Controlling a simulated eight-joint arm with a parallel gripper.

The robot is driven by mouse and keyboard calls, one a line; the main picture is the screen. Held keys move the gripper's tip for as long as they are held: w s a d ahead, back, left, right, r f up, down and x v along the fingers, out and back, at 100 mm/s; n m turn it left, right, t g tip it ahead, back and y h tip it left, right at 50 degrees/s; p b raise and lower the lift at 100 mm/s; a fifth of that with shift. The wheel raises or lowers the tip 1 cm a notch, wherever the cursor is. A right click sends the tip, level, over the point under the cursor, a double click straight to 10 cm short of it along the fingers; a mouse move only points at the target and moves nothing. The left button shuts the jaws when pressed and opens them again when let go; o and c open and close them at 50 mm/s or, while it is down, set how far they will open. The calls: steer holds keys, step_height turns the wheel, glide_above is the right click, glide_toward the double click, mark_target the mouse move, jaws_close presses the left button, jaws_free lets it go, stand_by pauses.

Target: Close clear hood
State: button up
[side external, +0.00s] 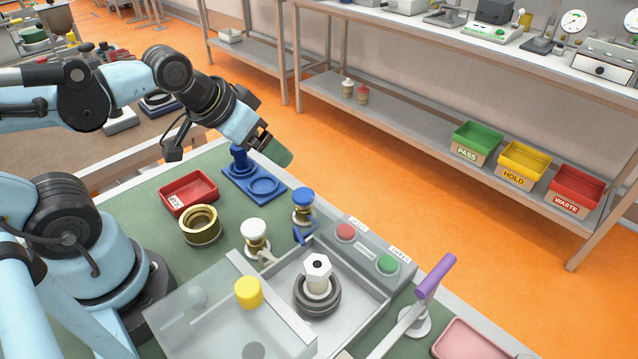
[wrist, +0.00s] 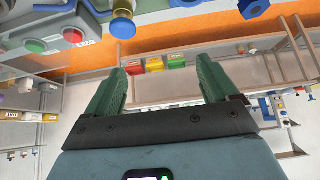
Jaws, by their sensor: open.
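The clear hood (side external: 190,312) is a see-through panel with a pale edge bar and a yellow knob (side external: 248,292) at the lower left of the side view. It lies to the left of an open grey tray bay, where a white hex-topped part (side external: 317,272) stands upright in a dark ring (side external: 317,296), uncovered. My gripper (side external: 272,148) is raised above the back of the bench, well away from the yellow knob. In the wrist view its two green fingers (wrist: 163,80) are spread with nothing between them.
A control box with red and green buttons (side external: 366,247) borders the bay. A purple-handled lever (side external: 435,276) stands at right. White-topped (side external: 254,232) and blue-topped (side external: 303,201) valves stand behind the bay. A red tray (side external: 188,192), brass ring (side external: 200,226) and blue fixture (side external: 256,180) sit farther back.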

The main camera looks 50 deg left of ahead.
steer(key=shift+m+g+h, duration=0.5)
steer(key=shift+g+h, duration=0.2)
steer(key=shift+g, duration=0.1)
steer(key=d, duration=0.2)
steer(key=d+r, duration=0.1)
steer(key=d, duration=0.1)
steer(key=s+d+r, duration=0.1)
steer(key=d, duration=0.1)
steer(key=shift+d+r, duration=0.25)
steer(key=shift+d, duration=0.05)
steer(key=c, duration=0.6)
steer(key=shift+o, duration=0.2)
steer(key=m+g+y, duration=0.1)
steer(key=m+g, duration=0.2)
steer(key=g, duration=0.2)
glide_toward(251, 285)
step_height(251, 285, down, 9)
steer(key=shift+w+d, duration=0.1)
steer(key=shift+w, duration=0.05)
jaws_close()
